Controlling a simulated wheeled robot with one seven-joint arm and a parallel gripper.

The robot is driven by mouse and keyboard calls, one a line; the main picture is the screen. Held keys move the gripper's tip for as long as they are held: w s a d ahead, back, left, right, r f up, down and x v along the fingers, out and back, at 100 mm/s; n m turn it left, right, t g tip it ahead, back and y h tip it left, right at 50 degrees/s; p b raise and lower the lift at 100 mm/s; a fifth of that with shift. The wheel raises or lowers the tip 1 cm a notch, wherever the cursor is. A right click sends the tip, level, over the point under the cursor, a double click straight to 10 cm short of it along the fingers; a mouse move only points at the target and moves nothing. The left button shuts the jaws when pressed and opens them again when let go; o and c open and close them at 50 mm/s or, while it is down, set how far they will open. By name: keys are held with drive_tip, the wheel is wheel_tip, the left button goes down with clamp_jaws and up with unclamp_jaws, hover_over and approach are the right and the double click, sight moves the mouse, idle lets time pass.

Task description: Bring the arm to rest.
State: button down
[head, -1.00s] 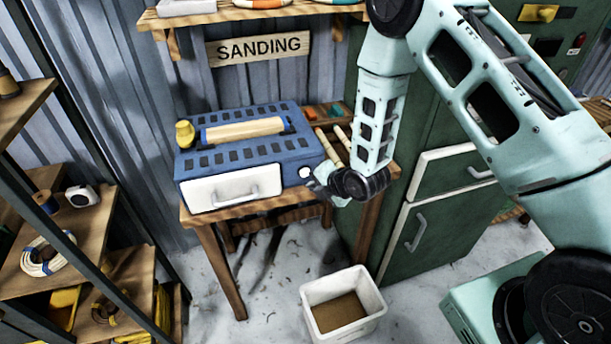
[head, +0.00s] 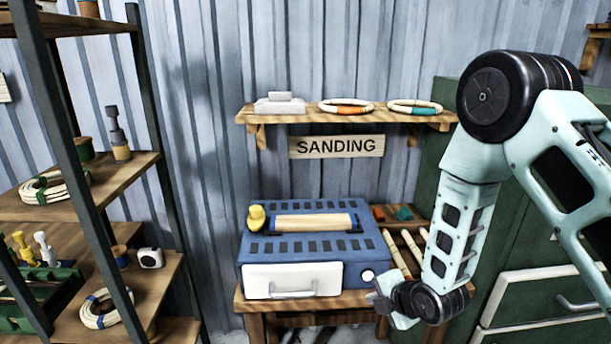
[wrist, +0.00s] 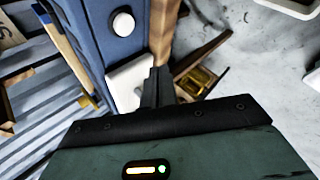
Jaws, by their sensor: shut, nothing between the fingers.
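My arm is bent, with its forearm pointing down beside the sanding bench. My gripper (head: 378,303) hangs at the front right corner of the blue sanding machine (head: 366,242), close to its round white knob (head: 367,275). In the wrist view the dark fingers (wrist: 156,85) are together, with nothing between them. Behind them are the machine's blue side (wrist: 88,25), the white knob (wrist: 123,23) and the pale drawer front (wrist: 130,82). I cannot tell whether the gripper touches the machine.
The machine stands on a wooden bench (head: 335,298). A wall shelf (head: 300,117) above holds rattan rings. A shelving rack (head: 115,180) stands at the left, and a green cabinet (head: 520,278) at the right behind my arm. A white bin (wrist: 290,6) shows at the wrist view's top edge.

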drive_tip(key=s+a+r+m+g+b, duration=0.1)
drive_tip(key=s+a+r+m+g, duration=0.1)
drive_tip(key=s+a+r+m, duration=0.3)
drive_tip(key=s+a+r+m+g, duration=0.2)
drive_tip(key=s+r+m+g, duration=0.15)
drive_tip(key=s+r, duration=0.4)
drive_tip(key=s+r+m+g+h, duration=0.1)
drive_tip(key=s+r+m, duration=0.1)
drive_tip(key=s, duration=0.3)
drive_tip(key=s+d+r+m+h, duration=0.1)
drive_tip(key=s+r+m, duration=0.1)
drive_tip(key=s, duration=0.4)
drive_tip(key=s+r+m+g+h+b, duration=0.1)
drive_tip(key=s+r+m, duration=0.1)
drive_tip(key=s, duration=0.4)
drive_tip(key=shift+s+d+r+m+g, duration=0.15)
drive_tip(key=shift+d+r+m+g, duration=0.1)
drive_tip(key=shift+d+m+g, duration=0.15)
